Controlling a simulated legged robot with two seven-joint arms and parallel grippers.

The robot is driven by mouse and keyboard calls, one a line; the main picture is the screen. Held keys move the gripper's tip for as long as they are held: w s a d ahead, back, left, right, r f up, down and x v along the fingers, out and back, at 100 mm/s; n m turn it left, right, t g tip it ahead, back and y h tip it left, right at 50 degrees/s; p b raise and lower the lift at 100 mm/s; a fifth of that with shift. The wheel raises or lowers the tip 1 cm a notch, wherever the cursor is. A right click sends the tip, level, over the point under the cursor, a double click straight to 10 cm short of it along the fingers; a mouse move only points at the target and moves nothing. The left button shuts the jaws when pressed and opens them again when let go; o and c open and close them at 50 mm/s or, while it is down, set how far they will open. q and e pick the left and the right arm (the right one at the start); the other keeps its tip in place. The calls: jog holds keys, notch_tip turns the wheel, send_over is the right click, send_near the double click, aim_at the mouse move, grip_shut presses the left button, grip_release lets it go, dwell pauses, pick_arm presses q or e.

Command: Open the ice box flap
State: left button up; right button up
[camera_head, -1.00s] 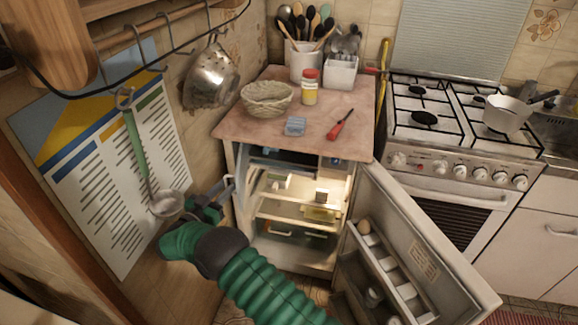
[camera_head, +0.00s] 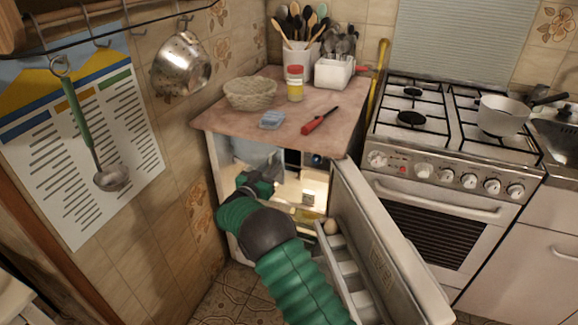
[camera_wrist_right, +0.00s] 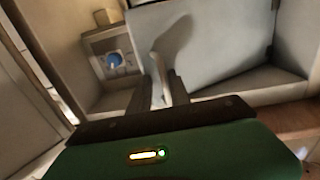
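The small fridge stands with its door (camera_head: 395,240) swung open to the right. In the head view, a pale blue-grey panel (camera_head: 240,149), apparently the ice box flap, shows at the upper left of the interior. My right gripper (camera_head: 264,179) is inside the fridge opening, below this panel, and its arm hides the lower left shelves. In the right wrist view, its dark fingers (camera_wrist_right: 160,88) are apart around a narrow pale tab (camera_wrist_right: 157,72). Contact with it cannot be told. A large pale panel (camera_wrist_right: 235,50) lies beyond to the right. My left gripper is out of view.
A blue-knobbed dial (camera_wrist_right: 113,60) is close to the left of the fingers in the wrist view. The worktop (camera_head: 225,118) is just above my arm. The stove (camera_head: 440,190) is right of the open door, and a tiled wall is left.

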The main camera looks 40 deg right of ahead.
jog(key=d+n+t+y+b, duration=0.2)
jog(key=d+t+b, duration=0.1)
jog(key=d+b, duration=0.2)
jog(key=d, duration=0.2)
jog(key=shift+w+d+n+t, duration=0.35)
jog(key=shift+d+n+t, duration=0.05)
jog(key=shift+a, duration=0.1)
